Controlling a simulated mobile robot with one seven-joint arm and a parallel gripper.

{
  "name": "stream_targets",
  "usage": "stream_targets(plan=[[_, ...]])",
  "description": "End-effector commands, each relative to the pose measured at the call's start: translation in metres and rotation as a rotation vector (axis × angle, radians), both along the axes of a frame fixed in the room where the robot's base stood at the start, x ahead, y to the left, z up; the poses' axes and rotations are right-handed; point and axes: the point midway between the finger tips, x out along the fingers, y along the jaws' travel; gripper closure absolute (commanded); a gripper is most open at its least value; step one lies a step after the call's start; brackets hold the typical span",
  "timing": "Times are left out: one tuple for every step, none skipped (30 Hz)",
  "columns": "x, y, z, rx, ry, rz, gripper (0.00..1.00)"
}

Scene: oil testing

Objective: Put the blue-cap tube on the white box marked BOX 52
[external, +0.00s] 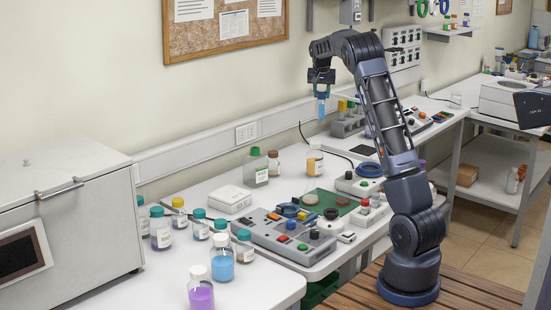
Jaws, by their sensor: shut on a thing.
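My gripper (321,84) is high above the white bench and points down. It is shut on the blue-cap tube (321,108), which hangs upright below the fingers, clear of everything under it. The cap is mostly hidden between the fingers; the lower part of the tube looks light blue. A flat white box (230,198) lies on the bench to the lower left of my gripper. Its top looks bare, and its marking is too small to read.
A grey rack (347,127) with capped tubes stands to the right of the held tube. A green-capped bottle (255,167) stands behind the box. A grey control panel (280,235) lies right of the box.

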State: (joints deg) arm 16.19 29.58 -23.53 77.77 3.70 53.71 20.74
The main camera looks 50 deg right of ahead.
Motion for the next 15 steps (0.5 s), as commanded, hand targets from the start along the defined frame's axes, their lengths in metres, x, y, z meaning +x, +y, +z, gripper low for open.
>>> stream_targets(plan=[[0.004,0.010,0.001,0.001,-0.001,0.015,0.88],[0.007,0.017,0.002,0.002,-0.001,0.025,0.88],[0.010,0.027,0.003,0.002,-0.001,0.040,0.88],[0.014,0.037,0.004,0.003,-0.001,0.054,0.88],[0.017,0.048,0.006,0.003,-0.002,0.071,0.88],[0.022,0.063,0.008,0.004,-0.003,0.093,0.88],[0.026,0.076,0.010,0.005,-0.003,0.113,0.88],[0.029,0.088,0.010,0.006,-0.002,0.131,0.88],[0.034,0.106,0.012,0.006,-0.002,0.158,0.88],[0.037,0.119,0.014,0.007,-0.003,0.177,0.88],[0.039,0.132,0.016,0.007,-0.003,0.197,0.88],[0.042,0.149,0.017,0.007,-0.002,0.222,0.88],[0.045,0.162,0.019,0.007,-0.002,0.242,0.88],[0.046,0.174,0.021,0.007,-0.002,0.261,0.88],[0.049,0.192,0.022,0.008,-0.003,0.287,0.88]])
